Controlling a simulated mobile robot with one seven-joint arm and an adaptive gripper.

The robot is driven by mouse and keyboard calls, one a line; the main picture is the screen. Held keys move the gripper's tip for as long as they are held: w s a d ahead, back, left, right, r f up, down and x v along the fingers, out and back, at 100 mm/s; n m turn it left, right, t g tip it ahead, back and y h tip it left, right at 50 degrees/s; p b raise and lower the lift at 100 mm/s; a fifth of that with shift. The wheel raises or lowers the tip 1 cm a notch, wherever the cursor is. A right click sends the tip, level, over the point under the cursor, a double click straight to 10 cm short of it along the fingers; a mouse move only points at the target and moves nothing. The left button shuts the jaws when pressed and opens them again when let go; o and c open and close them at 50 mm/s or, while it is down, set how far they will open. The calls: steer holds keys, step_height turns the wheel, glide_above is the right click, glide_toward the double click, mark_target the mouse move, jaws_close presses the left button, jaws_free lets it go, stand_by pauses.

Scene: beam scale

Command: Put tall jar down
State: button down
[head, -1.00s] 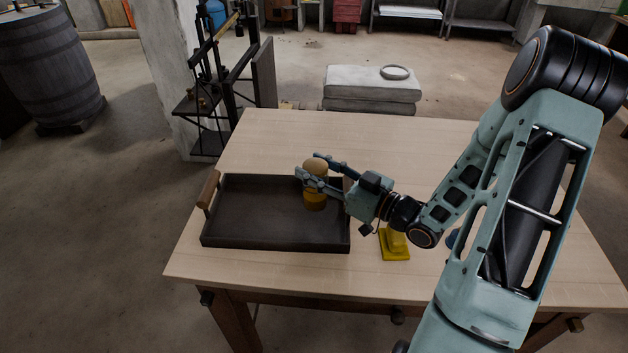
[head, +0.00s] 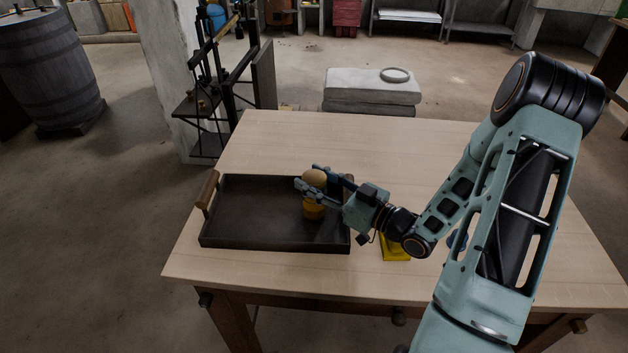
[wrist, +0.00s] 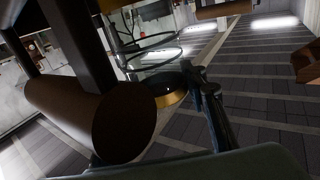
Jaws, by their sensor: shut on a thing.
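The fingers hide part of the jar. I cannot tell whether its base touches the tray floor. In the wrist view a dark finger (wrist: 212,112) shows beside an amber and black round shape, which I cannot identify surely.
The tray has raised walls and a wooden handle (head: 208,189) at its left end. A yellow object (head: 394,251) stands right of the tray, partly behind my arm. The wooden table (head: 350,140) is clear behind the tray.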

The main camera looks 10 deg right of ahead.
steer(key=shift+s+f, duration=0.1)
steer(key=shift+f, duration=0.4)
steer(key=c, duration=1.2)
jaws_free()
steer(key=shift+f, duration=0.1)
steer(key=shift+r+p, duration=0.3)
steer(key=shift+r, duration=0.05)
steer(key=v, duration=0.7)
steer(key=r+v, duration=0.1)
steer(key=v, duration=0.3)
steer(key=shift+s+d, duration=0.25)
steer(key=shift+d, duration=0.05)
